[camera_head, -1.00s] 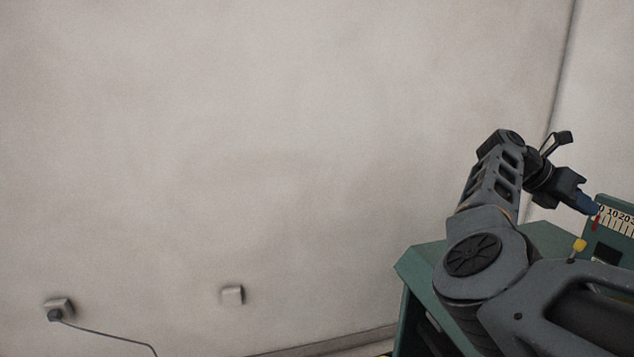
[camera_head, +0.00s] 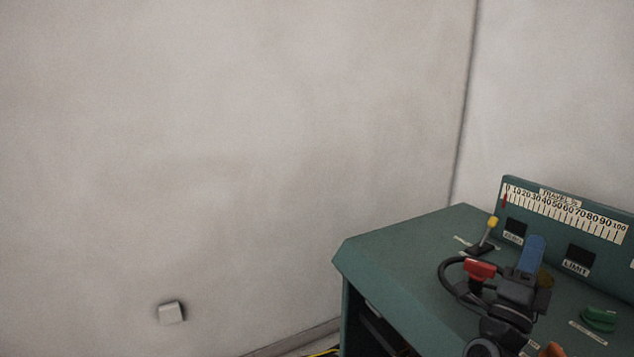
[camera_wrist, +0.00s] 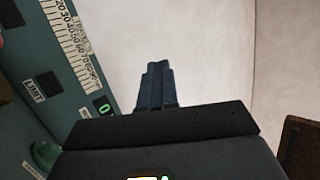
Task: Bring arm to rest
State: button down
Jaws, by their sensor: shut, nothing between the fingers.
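My gripper (camera_head: 536,240) shows in the camera_head view over the green console (camera_head: 400,245), its blue fingers pointing up and away. In the camera_wrist view the blue fingers (camera_wrist: 157,66) are together, with nothing between them. Pale wall lies behind the fingertips there. The rest of my arm shows only in part at the bottom edge of the camera_head view.
The console carries a yellow-tipped lever (camera_head: 489,230), a red part (camera_head: 480,268), a green knob (camera_head: 600,318) and a numbered scale panel (camera_head: 565,213). A small box (camera_head: 171,312) is on the wall. The left side is clear.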

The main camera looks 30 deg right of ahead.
jog(key=s+a+f+n+t+y, duration=0.55)
jog(key=a+n+y, duration=0.4)
jog(key=n, duration=0.25)
jog(key=s+a+f+n+t+y, duration=0.4)
jog(key=s+a+n+t+y, duration=0.2)
jog(key=a+n+y, duration=0.4)
jog(key=s+a+n+g+y, duration=0.55)
jog(key=s+a+n, duration=0.25)
jog(key=s+a, duration=0.75)
notch_tip(320, 180, down, 10)
jog(key=s+b, duration=0.1)
jog(key=b, duration=0.9)
jog(key=shift+f, duration=0.15)
jog(key=shift+d, duration=0.1)
